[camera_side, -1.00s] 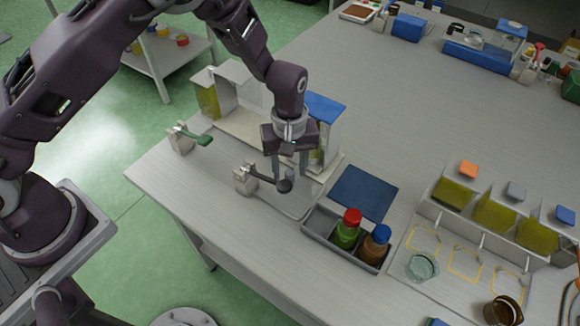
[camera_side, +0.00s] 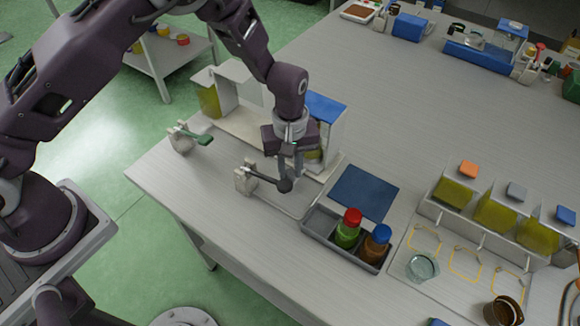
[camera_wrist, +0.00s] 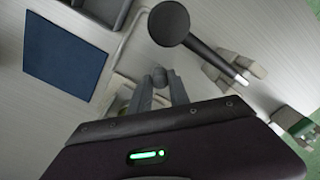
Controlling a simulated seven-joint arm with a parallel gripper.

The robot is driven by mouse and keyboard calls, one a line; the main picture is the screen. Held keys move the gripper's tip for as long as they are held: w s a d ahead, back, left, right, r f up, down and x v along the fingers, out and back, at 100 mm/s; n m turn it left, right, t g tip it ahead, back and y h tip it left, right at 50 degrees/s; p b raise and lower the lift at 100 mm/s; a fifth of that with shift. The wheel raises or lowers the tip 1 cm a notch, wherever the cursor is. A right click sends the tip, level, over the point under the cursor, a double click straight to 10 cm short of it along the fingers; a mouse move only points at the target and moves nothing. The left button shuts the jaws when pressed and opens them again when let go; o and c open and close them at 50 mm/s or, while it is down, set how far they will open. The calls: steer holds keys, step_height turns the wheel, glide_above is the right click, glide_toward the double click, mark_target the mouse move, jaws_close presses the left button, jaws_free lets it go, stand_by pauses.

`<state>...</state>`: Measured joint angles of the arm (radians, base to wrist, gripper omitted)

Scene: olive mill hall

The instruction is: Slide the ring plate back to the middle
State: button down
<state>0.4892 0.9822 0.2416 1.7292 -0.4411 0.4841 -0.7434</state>
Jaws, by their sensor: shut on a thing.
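My gripper (camera_side: 289,170) reaches down over a pale, low-rimmed plate (camera_side: 295,211) on the bench, which I take to be the ring plate. In the wrist view my gripper (camera_wrist: 157,86) is shut on a small grey knob (camera_wrist: 158,73); the fingers hide much of it. Whether the knob belongs to the plate is not clear. The plate's rim also shows in the wrist view (camera_wrist: 122,47). Its rings cannot be made out. A dark round-headed ladle (camera_side: 284,185) lies across a pale stand (camera_side: 243,180), its head in front of the fingers in the side view.
A grey tray (camera_side: 318,222) with a green and a brown bottle stands right of the plate, beside a blue mat (camera_side: 363,192). A green spoon (camera_side: 200,138) rests on a stand at left. White box-like holders stand behind my gripper. The bench's far middle is clear.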

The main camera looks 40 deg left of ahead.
stand_by(0.9)
steer(key=a, duration=1.2)
steer(key=c, duration=1.2)
jaws_free()
steer(key=shift+c, duration=0.2)
step_height(320, 180, up, 7)
